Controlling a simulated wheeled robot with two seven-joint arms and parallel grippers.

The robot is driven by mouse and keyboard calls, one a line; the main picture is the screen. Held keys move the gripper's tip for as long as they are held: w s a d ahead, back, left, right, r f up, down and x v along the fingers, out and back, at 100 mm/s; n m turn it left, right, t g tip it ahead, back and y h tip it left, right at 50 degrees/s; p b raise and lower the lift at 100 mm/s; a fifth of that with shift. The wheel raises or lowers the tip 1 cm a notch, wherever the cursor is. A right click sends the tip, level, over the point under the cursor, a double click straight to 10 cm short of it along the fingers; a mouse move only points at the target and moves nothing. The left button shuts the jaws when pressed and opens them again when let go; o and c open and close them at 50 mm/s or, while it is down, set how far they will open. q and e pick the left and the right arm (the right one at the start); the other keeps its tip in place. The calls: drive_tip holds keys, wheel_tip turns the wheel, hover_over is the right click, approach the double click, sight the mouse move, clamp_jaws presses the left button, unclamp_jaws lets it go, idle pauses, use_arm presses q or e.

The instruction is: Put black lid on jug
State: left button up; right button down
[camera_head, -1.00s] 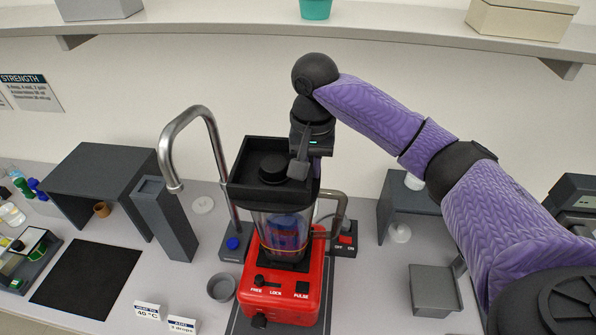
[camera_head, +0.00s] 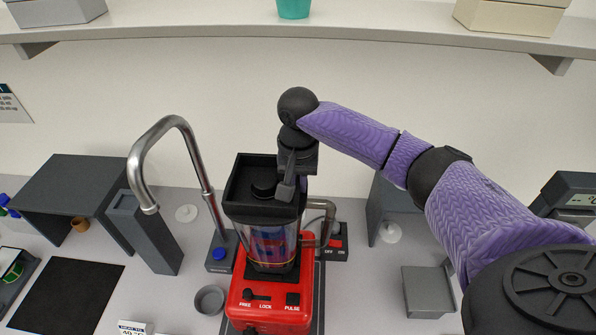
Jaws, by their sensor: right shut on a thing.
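The black lid (camera_head: 265,188), with a round raised middle, is at the top of the clear jug (camera_head: 272,246), within a square black rim. I cannot tell whether it is fully seated. The jug stands upright on a red blender base and shows blue and red inside. My right gripper (camera_head: 288,188) points down at the right side of the lid and is shut on it. The gripper hides part of the lid's right edge. My left gripper is not in view.
A curved metal tap (camera_head: 165,130) rises close left of the jug. The red base (camera_head: 268,300) has a dial and buttons. A small grey bowl (camera_head: 209,300) stands left of it. A grey shelf (camera_head: 300,33) runs along the wall above my right arm.

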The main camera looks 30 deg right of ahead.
drive_tip(key=shift+f, duration=0.25)
drive_tip(key=shift+f, duration=0.15)
idle(0.4)
drive_tip(key=c, duration=0.7)
unclamp_jaws()
drive_tip(key=shift+o, duration=0.2)
wheel_tip(320, 180, up, 10)
drive_tip(key=shift+b, duration=0.8)
